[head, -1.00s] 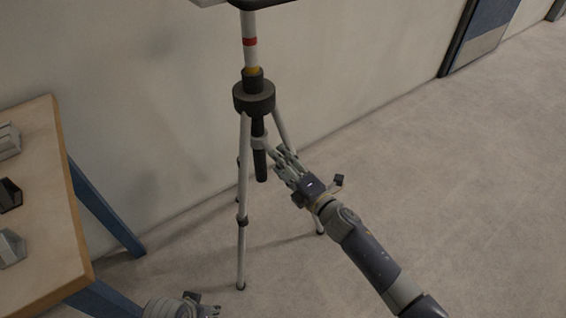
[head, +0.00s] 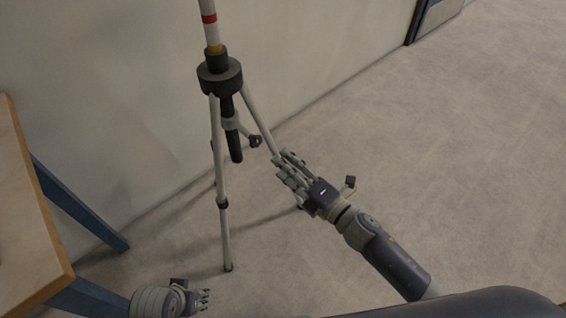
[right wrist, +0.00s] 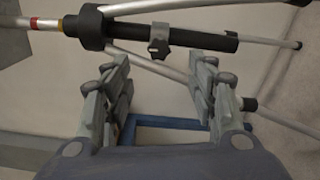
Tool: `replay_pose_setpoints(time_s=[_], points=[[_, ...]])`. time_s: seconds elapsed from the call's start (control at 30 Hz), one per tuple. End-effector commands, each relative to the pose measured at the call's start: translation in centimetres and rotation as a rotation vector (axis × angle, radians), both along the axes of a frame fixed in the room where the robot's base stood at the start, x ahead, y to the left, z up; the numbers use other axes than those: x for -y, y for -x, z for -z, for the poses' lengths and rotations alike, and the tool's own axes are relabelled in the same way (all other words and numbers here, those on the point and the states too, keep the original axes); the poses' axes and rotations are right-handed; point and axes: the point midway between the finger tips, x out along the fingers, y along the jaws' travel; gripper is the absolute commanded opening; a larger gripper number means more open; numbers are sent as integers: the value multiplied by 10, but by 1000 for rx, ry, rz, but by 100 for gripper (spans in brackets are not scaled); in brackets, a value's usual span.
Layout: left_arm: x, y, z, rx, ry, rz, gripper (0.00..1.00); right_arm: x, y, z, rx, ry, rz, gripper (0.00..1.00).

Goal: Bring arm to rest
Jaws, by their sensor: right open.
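My right gripper (head: 287,170) is in the middle of the head view, open and empty. It is beside the tripod (head: 223,180), to the right of its centre column and a little apart from the black handle bar (head: 236,145). In the right wrist view its two fingers (right wrist: 160,90) are spread, with the tripod's dark column (right wrist: 180,38) lying across beyond them. My left gripper (head: 197,300) shows at the bottom left of the head view, low near the table; its finger opening is too small to tell.
A wooden table (head: 30,230) with blue legs (head: 75,205) stands at the left. A pale wall (head: 110,100) runs behind the tripod. A blue and grey door panel (head: 432,15) is at the top right. The grey floor (head: 450,150) at the right is clear.

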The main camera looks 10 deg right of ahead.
Motion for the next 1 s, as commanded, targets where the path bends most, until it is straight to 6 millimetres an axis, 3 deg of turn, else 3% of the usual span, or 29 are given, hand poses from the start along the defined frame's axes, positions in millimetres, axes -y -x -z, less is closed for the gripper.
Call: replay_pose_setpoints(time_s=[0.43,0.57,0.67,0.77,0.87,1.0], points=[[0,0,0,0,0,0,40,1,-1,0,-8,-8,10,52],[0,0,0,0,0,0,40,16,-5,7,-103,-86,105,52],[0,0,0,0,0,0,40,43,-5,25,-267,-218,266,52],[0,0,0,0,0,0,40,75,7,54,-477,-386,465,52],[0,0,0,0,0,0,40,104,34,89,-693,-554,669,52],[0,0,0,0,0,0,40,128,88,133,-970,-753,934,52]])
